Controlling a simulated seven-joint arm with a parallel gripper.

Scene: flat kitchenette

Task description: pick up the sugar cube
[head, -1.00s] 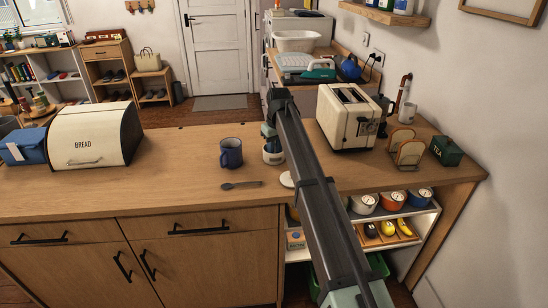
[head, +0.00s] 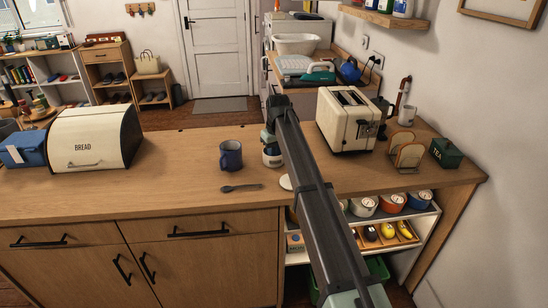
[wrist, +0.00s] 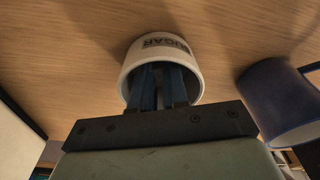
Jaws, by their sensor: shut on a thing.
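The white sugar bowl (wrist: 191,62), labelled SUGAR, shows in the wrist view with my gripper (wrist: 162,84) reaching into its mouth. The two blue fingers are close together inside the rim. The fingertips and the sugar cube between them are hidden by the bowl wall. In the head view the bowl (head: 271,160) stands on the counter right of the blue mug, partly covered by my gripper (head: 268,141) and arm.
The blue mug (head: 231,155) stands close left of the bowl; it also shows in the wrist view (wrist: 277,100). A spoon (head: 241,187) and a white disc (head: 286,182) lie in front. A toaster (head: 347,120) stands to the right, a bread box (head: 92,138) far left.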

